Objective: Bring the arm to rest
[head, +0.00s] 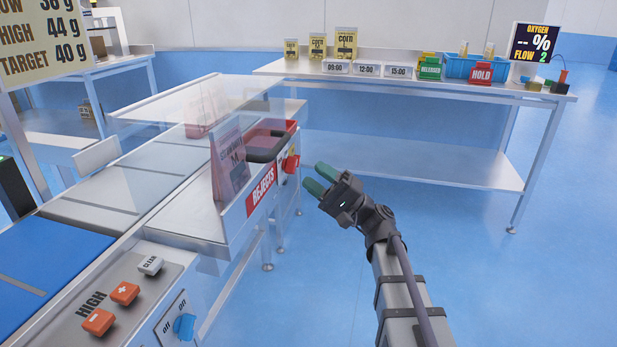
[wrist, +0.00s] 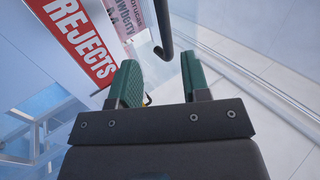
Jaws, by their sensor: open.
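My gripper (head: 321,178) is open, with two green fingers, in the middle of the head view. It hangs in free air over the blue floor, to the right of the rejects bin. In the wrist view the fingers (wrist: 160,82) stand apart with nothing gripped between them. My arm comes in from the lower right of the head view.
The red REJECTS bin (head: 262,190) and a pink pouch (head: 229,165) stand on the machine to the left, near my gripper. A bench (head: 430,77) behind holds corn packs, time labels, a blue crate (head: 470,66) and RELEASED and HOLD signs. Floor to the right is clear.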

